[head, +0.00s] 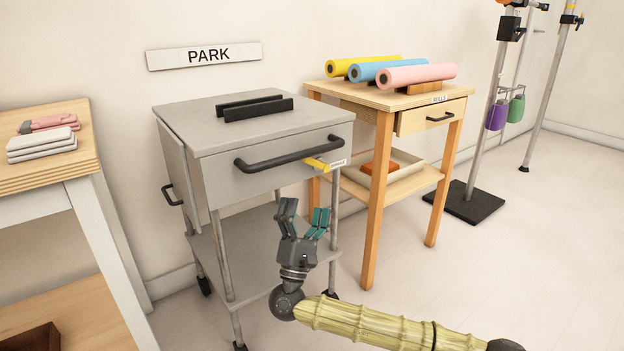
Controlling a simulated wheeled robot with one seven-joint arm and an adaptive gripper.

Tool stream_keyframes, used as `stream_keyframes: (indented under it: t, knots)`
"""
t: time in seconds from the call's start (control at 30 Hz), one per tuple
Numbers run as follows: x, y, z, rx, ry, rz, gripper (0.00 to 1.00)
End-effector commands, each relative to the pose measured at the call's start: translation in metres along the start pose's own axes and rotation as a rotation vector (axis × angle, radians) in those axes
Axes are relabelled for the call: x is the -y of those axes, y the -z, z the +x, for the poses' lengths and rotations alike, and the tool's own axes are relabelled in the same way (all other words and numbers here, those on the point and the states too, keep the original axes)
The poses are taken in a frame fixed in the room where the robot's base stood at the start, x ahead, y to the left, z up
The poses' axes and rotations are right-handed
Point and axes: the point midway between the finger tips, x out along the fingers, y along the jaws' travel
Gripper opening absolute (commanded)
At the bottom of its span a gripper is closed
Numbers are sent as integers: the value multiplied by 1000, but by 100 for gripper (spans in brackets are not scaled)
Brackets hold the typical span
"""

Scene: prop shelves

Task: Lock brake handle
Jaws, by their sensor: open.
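A small yellow brake handle (316,163) sticks out from the front of a grey cart (225,177), near the right end of the cart's black bar handle (290,153). A small white label (338,164) sits beside the yellow handle; its text is too small to read. My gripper (303,208) is below the yellow handle, in front of the cart. Its fingers point up and are apart with nothing between them. It does not appear to touch the handle.
The cart has a lower shelf (225,262) and casters. A PARK sign (205,56) hangs on the wall behind it. A wooden table (380,96) with coloured rolls stands close on the right. Another table (50,160) stands left. Floor at right front is clear.

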Motion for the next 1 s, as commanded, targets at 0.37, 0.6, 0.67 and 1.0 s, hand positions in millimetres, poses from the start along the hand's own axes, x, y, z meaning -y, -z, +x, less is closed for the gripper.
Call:
stream_keyframes:
  t: [0.37, 0.6, 0.67, 1.0]
  knots:
    - [0, 1, 58, 1, -5, 1, 93]
    - [0, 1, 82, -1, -4, 1, 93]
    - [-1, 0, 85, -1, -3, 1, 93]
    - [-1, 0, 88, -1, -3, 1, 93]
